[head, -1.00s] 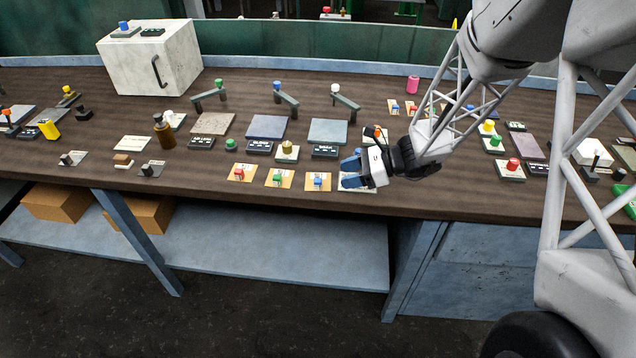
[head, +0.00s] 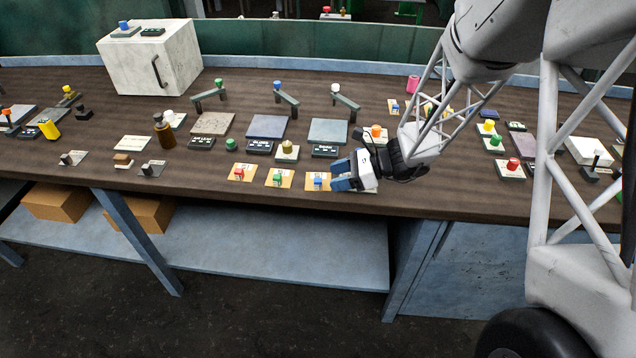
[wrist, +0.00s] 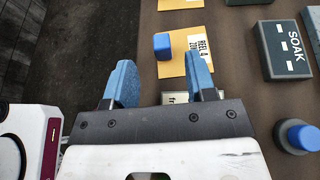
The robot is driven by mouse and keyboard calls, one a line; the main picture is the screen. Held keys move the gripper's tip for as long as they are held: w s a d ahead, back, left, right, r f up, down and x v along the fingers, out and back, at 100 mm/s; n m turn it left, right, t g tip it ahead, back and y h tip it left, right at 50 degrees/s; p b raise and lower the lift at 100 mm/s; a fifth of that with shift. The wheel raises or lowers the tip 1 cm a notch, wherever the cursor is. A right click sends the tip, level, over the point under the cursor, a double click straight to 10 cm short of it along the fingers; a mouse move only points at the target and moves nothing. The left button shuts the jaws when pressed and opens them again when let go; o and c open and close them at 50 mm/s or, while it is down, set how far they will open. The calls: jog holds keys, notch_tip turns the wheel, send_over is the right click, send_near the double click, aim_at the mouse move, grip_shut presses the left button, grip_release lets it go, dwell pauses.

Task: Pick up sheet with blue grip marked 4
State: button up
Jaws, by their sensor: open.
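The yellow-orange sheet (head: 312,188) with a blue grip (head: 318,181) lies at the bench's front edge, rightmost of three similar sheets. In the wrist view the sheet (wrist: 178,68) has a label that seems to read REEL 4, and its blue block grip (wrist: 163,46) stands at its left side. My gripper (head: 342,180) is just right of this sheet in the head view. In the wrist view my gripper (wrist: 160,72) is open and empty, its blue fingers apart. The grip lies just beyond the fingertips, between their lines. The right finger covers part of the sheet.
Sheets with a green grip (head: 278,178) and a red grip (head: 240,173) lie to the left. A dark SOAK block (wrist: 284,50) and a blue knob (wrist: 302,137) stand to the right in the wrist view. A pale card (wrist: 178,98) lies partly under my gripper.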

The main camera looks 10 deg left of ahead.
aim_at(319, 180)
jog(key=shift+x, duration=2.4)
jog(key=shift+w, duration=0.1)
grip_shut()
jog(key=shift+r, duration=0.1)
jog(key=shift+r, duration=1.75)
jog(key=s+d, duration=0.3)
jog(key=s, duration=0.4)
jog(key=s+d+r, duration=0.1)
jog(key=s+d, duration=0.2)
jog(key=s, duration=0.4)
jog(key=shift+s, duration=0.4)
jog(key=shift+r, duration=0.15)
